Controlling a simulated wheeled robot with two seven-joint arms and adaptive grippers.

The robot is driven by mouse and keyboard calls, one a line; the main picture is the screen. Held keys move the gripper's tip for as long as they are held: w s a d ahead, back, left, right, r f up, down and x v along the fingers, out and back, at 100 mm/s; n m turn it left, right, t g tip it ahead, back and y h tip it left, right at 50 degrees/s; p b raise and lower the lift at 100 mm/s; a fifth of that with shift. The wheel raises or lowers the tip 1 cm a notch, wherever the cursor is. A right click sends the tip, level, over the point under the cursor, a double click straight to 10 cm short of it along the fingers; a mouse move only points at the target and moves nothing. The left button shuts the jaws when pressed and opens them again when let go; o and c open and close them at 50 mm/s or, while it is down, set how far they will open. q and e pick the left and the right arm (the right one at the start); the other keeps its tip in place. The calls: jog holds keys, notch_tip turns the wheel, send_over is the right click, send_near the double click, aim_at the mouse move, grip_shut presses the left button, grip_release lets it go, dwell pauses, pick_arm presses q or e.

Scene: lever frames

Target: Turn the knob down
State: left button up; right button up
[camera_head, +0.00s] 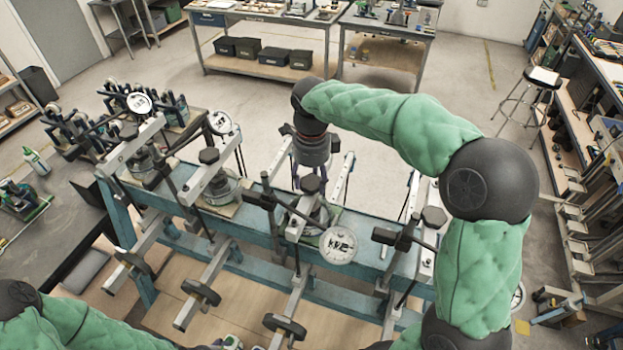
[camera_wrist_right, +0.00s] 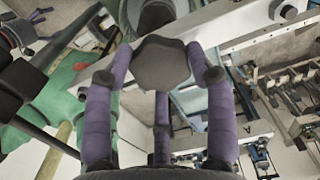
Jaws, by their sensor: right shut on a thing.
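The dark faceted knob (camera_head: 311,185) sits on top of a lever frame on the blue bench, near the middle of the head view. In the right wrist view the knob (camera_wrist_right: 161,62) is large, between the fingers. My right gripper (camera_head: 310,174) reaches down from above and behind. Its purple fingers (camera_wrist_right: 160,75) stand around the knob and are shut on it. The lower part under the knob is mostly hidden. My left arm shows only as a green sleeve at the bottom left; its gripper is out of view.
A round dial (camera_head: 338,245) stands just in front of the knob's frame. Other lever frames with knobs, such as one at the left (camera_head: 209,157), and one at the right (camera_head: 434,216), stand close on both sides. Weighted bars (camera_head: 201,292) stick out in front.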

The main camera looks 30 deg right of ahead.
aim_at(311, 182)
jog(key=m, duration=0.5)
jog(key=shift+f+b, duration=0.15)
jog(key=shift+b, duration=0.15)
jog(key=shift+m, duration=0.3)
jog(key=o, duration=1.2)
jog(key=shift+c, duration=0.2)
jog(key=shift+r, duration=0.2)
notch_tip(311, 182, up, 12)
jog(key=shift+f, duration=0.15)
